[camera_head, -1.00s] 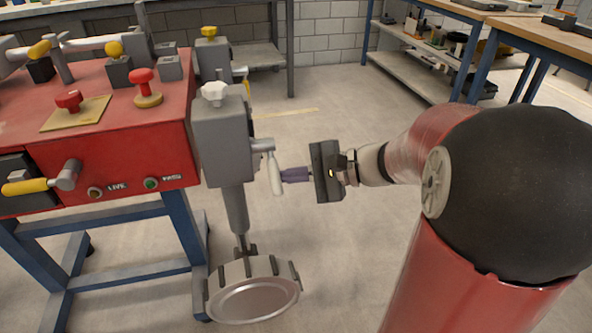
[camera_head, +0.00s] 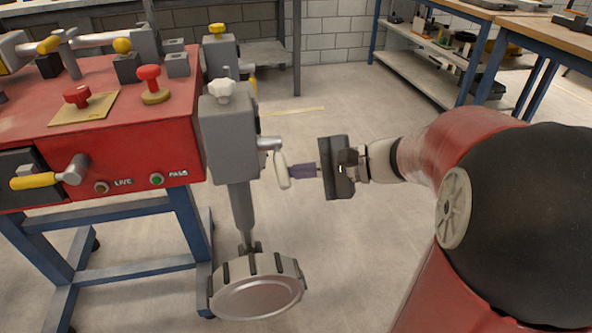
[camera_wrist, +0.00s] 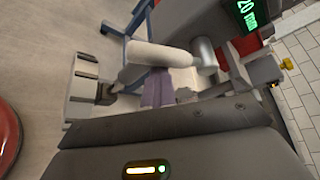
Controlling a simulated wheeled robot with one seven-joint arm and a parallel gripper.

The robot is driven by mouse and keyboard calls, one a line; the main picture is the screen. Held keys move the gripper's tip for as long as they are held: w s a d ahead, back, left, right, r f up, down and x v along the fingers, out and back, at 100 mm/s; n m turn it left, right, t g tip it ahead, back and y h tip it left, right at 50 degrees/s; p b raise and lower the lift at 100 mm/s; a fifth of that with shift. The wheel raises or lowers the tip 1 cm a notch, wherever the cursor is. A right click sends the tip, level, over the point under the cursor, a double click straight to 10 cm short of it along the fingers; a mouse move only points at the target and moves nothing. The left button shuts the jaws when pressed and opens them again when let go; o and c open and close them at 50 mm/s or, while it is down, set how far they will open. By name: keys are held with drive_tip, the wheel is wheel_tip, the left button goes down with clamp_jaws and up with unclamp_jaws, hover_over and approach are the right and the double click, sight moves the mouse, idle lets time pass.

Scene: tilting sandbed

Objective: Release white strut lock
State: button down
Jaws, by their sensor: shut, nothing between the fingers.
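The white star knob (camera_head: 222,90) sits on top of the grey strut housing (camera_head: 230,140) at the right end of the red machine. A crank with a white handle (camera_head: 283,170) sticks out of the housing's right side, the handle hanging down. My gripper (camera_head: 294,171) has purple fingers, shut and empty, pointing left at the white handle. The tips are beside it, close; I cannot tell if they touch. In the wrist view the white handle (camera_wrist: 160,54) lies just beyond the purple fingers (camera_wrist: 158,90). The star knob is not clearly seen there.
The strut ends in a round grey foot (camera_head: 258,290) near the floor. The red machine top (camera_head: 30,110) holds red knobs and yellow-knobbed levers. A second strut with a yellow knob (camera_head: 217,29) stands behind. A green 20 mm readout (camera_wrist: 247,15) shows. Floor behind my gripper is clear.

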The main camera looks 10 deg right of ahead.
drive_tip(key=shift+a+r, duration=0.1)
drive_tip(key=shift+r, duration=0.1)
wheel_tip(320, 180, down, 4)
drive_tip(key=w+d+b, duration=0.1)
drive_tip(key=d+b, duration=0.1)
drive_tip(key=b, duration=0.2)
drive_tip(key=s+d+r+p, duration=0.1)
drive_tip(key=d+r, duration=0.3)
drive_tip(key=d, duration=0.3)
drive_tip(key=shift+s+d+r, duration=0.2)
drive_tip(key=shift+d+r, duration=0.1)
drive_tip(key=shift+r, duration=0.05)
